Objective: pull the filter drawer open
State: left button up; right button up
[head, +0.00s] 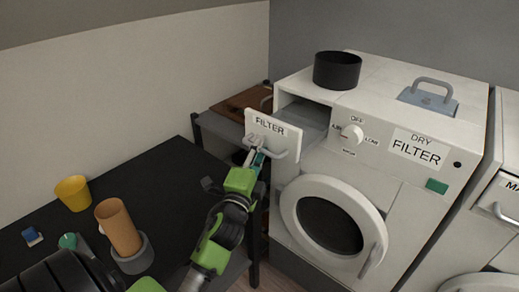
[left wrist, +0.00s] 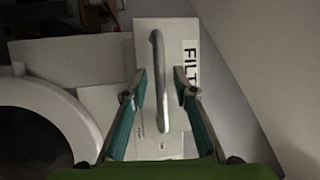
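The filter drawer (head: 272,136) has a white front lettered FILTER, and it stands out from the upper left of the white dryer (head: 407,187). Its grey tray shows behind the front, with a dark opening in the dryer above it. The drawer's grey bar handle (left wrist: 159,78) lies between the fingers of my left gripper (left wrist: 162,70) in the left wrist view. The fingers are open, with a visible gap on both sides of the bar. In the head view my left gripper (head: 256,157) is at the handle and covers part of it. My right gripper is not in view.
A black pot (head: 337,71) and a blue handled box (head: 428,98) stand on the dryer. The round door (head: 332,222) is below the drawer. A dark table (head: 152,179) at left holds a yellow cup (head: 73,193) and an orange cylinder (head: 118,228). Another machine (head: 493,235) stands at right.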

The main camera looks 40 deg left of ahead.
pick_arm(q)
jog(key=v, duration=1.2)
dwell(0.3)
jog(key=w+d+f+n+g+h, duration=0.1)
jog(key=d+f+n+g+h, duration=0.15)
jog(key=f, duration=1.05)
jog(key=w+d+f+n+g+h, duration=0.15)
jog(key=d+f, duration=0.25)
jog(key=f, duration=0.9)
jog(key=s+d+f+n+g+h, duration=0.1)
jog(key=s+d+f+g, duration=0.2)
jog(key=f, duration=0.6)
jog(key=s+d+f+n+g, duration=0.1)
jog(key=s+d+f+g, duration=0.1)
jog(key=s+f, duration=0.45)
jog(key=s+d+f+n+g+h, duration=0.1)
jog(key=s+f+g, duration=0.1)
jog(key=s+f, duration=0.5)
jog(key=s+d+f+n+g, duration=0.15)
jog(key=s+f, duration=0.25)
jog(key=f, duration=0.5)
jog(key=s+a+f+n+g, duration=0.1)
jog(key=s+f, duration=0.3)
jog(key=s, duration=0.5)
jog(key=s+a+f+n+g, duration=0.1)
jog(key=s+f+g, duration=0.3)
jog(key=s, duration=0.6)
jog(key=shift+s+a+n, duration=0.3)
jog(key=shift+a+n, duration=0.05)
jog(key=shift+a, duration=0.2)
